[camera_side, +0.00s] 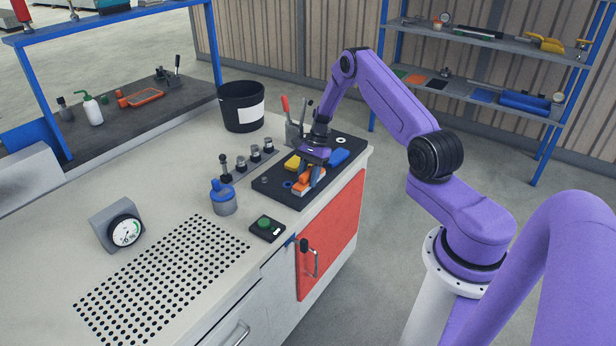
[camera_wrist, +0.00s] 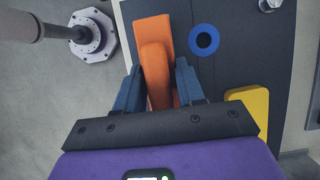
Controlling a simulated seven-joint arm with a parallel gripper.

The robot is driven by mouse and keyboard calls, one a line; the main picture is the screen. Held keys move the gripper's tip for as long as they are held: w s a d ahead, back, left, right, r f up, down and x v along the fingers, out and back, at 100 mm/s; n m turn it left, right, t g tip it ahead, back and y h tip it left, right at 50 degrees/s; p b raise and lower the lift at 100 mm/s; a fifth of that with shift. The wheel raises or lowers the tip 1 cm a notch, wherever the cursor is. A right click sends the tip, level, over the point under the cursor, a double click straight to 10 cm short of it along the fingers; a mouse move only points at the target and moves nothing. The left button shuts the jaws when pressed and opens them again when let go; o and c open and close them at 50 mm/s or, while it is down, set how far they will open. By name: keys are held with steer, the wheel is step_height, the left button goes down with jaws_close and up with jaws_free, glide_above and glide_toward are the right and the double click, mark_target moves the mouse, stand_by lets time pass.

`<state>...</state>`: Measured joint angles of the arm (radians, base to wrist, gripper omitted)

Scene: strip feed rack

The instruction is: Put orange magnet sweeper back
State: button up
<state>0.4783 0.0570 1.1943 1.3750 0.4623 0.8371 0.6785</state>
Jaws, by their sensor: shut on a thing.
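The orange magnet sweeper (camera_side: 300,187) is at the front edge of the dark board on the bench. It is a flat orange piece with a raised orange grip, clearer in the wrist view (camera_wrist: 152,40). My gripper (camera_side: 306,174) is above the board, pointing down. In the wrist view its two blue fingers (camera_wrist: 157,84) are shut on the raised grip, one on each side. I cannot tell whether the sweeper rests on the board or hangs just above it. The fingers and palm hide its near end.
The dark board (camera_side: 265,191) also holds a yellow block (camera_side: 292,162), a blue block (camera_side: 340,157) and a blue ring (camera_wrist: 204,40). A red-handled clamp (camera_side: 291,122) and a black bin (camera_side: 241,106) stand behind. A blue-capped jar (camera_side: 223,198) and a green button box (camera_side: 267,229) stand left.

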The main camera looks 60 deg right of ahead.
steer(key=shift+f, duration=0.1)
steer(key=o, duration=0.9)
steer(key=shift+o, duration=0.2)
